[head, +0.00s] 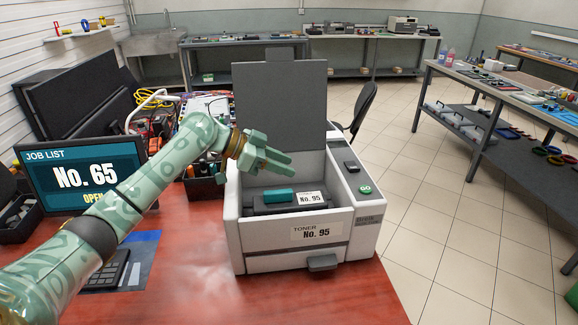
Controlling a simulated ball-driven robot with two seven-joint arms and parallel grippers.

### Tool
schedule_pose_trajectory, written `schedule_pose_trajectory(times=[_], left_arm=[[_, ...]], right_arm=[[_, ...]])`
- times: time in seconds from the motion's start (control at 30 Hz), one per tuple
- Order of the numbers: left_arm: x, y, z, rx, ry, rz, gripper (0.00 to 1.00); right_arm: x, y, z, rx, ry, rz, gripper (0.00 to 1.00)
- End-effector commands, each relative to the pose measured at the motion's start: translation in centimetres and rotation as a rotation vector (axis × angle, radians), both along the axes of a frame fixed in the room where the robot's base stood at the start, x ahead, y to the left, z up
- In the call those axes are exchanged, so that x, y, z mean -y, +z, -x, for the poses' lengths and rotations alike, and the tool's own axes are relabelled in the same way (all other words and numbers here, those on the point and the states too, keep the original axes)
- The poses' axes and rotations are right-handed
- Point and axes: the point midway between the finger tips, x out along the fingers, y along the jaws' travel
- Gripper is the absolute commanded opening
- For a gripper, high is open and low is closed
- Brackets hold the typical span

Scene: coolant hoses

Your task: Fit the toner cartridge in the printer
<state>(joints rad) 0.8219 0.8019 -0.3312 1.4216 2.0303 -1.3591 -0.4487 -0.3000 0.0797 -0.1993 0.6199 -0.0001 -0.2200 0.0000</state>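The toner cartridge (270,208) is a dark block with a teal handle (279,197) and a label reading No. 95. It lies inside the printer's open bay, and I cannot tell how fully it is seated. The printer (285,261) is pale grey, its dark lid (280,105) raised upright, and its front label reads TONER No. 95. My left gripper (277,156) is above the bay, in front of the lid, apart from the cartridge. Its fingers look spread and hold nothing. My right gripper is not in view.
Crates with cables and parts stand behind my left arm.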

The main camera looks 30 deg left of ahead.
Motion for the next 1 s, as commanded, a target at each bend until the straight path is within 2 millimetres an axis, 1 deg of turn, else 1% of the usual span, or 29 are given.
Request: schedule_pose_trajectory(times=[0.03,0.2,0.3,0.43,0.6,0.87,0.97,1.0], left_arm=[[-1.1,1.2,0.7,0.004,0.004,-0.004,0.38],[-4.0,3.3,3.0,0.005,0.003,-0.004,0.38],[-5.3,4.3,4.0,0.007,0.002,-0.003,0.38],[-6.5,4.9,4.8,0.006,0.002,-0.002,0.38],[-6.9,5.2,5.2,0.006,0.001,0.0,0.38],[-6.8,5.1,5.2,0.005,0.0,-0.003,0.38],[-6.1,4.9,5.6,-0.009,-0.003,-0.031,0.38],[-5.4,4.7,5.9,-0.021,-0.005,-0.053,0.38]], right_arm=[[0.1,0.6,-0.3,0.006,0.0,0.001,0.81],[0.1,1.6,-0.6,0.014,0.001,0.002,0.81],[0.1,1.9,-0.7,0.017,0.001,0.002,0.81],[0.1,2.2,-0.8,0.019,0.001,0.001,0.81],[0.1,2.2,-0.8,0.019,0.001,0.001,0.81],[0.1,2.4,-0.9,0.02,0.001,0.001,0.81],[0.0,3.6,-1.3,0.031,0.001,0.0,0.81],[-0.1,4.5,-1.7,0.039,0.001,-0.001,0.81]])
